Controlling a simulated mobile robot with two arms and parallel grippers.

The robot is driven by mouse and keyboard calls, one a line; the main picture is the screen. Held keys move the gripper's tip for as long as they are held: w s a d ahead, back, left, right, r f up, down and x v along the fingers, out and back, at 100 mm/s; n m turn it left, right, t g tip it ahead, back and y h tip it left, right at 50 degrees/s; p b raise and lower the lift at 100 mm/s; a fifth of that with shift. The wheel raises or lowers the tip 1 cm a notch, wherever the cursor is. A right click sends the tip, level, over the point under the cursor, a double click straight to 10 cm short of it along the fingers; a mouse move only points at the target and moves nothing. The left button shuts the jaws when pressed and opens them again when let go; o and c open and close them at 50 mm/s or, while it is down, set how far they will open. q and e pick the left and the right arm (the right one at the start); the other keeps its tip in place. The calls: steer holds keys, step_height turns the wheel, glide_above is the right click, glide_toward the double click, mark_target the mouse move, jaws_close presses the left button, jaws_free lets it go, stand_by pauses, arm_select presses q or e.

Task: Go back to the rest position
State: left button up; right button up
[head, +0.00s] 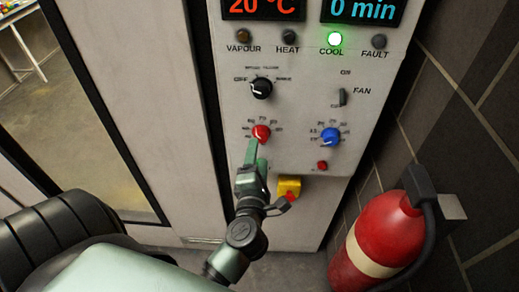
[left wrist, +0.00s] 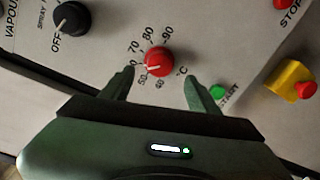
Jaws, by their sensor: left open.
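My left gripper (head: 258,152) is in front of the control panel, just below the red temperature knob (head: 261,132). In the left wrist view, the left gripper (left wrist: 157,85) is open, with its two fingers spread apart below and to either side of the red knob (left wrist: 158,62). Nothing is between the fingertips. The gap between the fingers and the panel cannot be judged exactly. My right gripper is in neither view.
The panel (head: 300,100) also carries a black selector knob (head: 261,88), a blue knob (head: 330,137), a fan switch (head: 343,97) and a yellow-based red stop button (head: 289,187). The green COOL lamp (head: 335,39) is lit. A red fire extinguisher (head: 385,240) stands at right.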

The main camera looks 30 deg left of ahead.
arm_select(q)
steer(key=shift+s+d, duration=0.35)
steer(key=shift+s, duration=0.25)
